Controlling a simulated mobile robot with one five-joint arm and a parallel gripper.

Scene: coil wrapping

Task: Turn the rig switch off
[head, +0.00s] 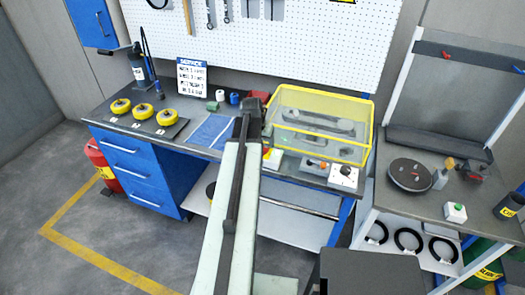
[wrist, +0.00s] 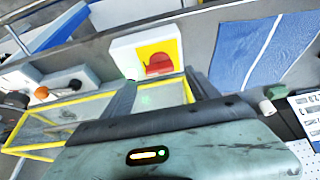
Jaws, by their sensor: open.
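The likely rig switch is a red handle (wrist: 158,64) on a yellow plate in a white housing. In the wrist view it stands at upper middle, ahead of my gripper. I cannot tell if the handle is on or off.
A yellow-framed clear guard (head: 318,122) covers the rig right of my gripper. A blue mat (head: 210,132) lies left. Another bench (head: 470,200) stands right.

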